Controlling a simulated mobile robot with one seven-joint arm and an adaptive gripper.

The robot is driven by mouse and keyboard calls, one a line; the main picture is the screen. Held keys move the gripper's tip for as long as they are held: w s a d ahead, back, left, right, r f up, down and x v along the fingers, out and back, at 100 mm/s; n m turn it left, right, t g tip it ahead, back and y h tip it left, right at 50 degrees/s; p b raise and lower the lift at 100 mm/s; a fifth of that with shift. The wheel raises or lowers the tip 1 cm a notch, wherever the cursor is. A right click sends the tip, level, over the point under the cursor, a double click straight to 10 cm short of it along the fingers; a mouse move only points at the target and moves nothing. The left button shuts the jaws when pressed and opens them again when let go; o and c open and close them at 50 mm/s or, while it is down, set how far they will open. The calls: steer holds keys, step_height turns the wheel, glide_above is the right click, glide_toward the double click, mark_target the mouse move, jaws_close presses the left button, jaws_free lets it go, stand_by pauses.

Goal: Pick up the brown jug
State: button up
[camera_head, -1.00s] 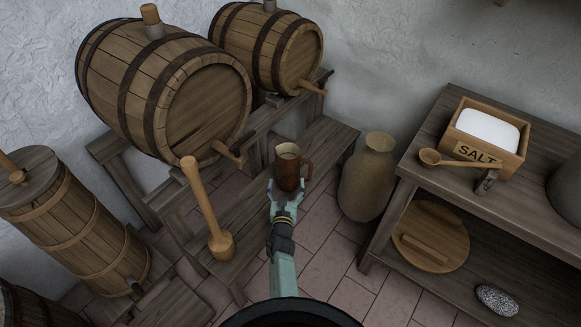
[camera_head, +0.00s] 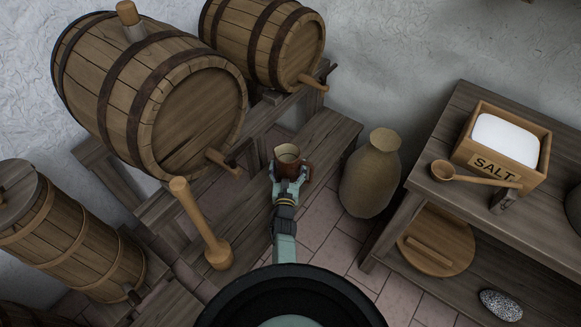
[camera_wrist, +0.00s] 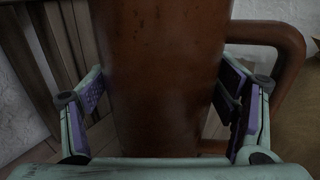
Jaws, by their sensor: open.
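The brown jug (camera_head: 288,156) stands upright on the low wooden bench below the barrels, with its handle on the right. It fills the middle of the wrist view (camera_wrist: 168,70), with the handle (camera_wrist: 285,70) curving out at the right. My gripper (camera_head: 287,184) is at the near side of the jug. In the wrist view its open fingers (camera_wrist: 165,105) stand on the left and right of the jug's body, with a gap visible at the left. The contact on the right side is hard to tell.
Two barrels (camera_head: 200,115) lie on a rack behind the bench (camera_head: 325,140). A wooden mallet (camera_head: 205,230) leans left of my arm. A clay jar (camera_head: 370,175) stands on the floor to the right, beside a table (camera_head: 430,190) with a salt box (camera_head: 502,150).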

steer(key=shift+s, duration=0.1)
steer(key=shift+c, duration=0.7)
steer(key=c, duration=1.2)
steer(key=shift+r, duration=0.15)
steer(key=shift+c, duration=0.5)
steer(key=shift+r, duration=0.15)
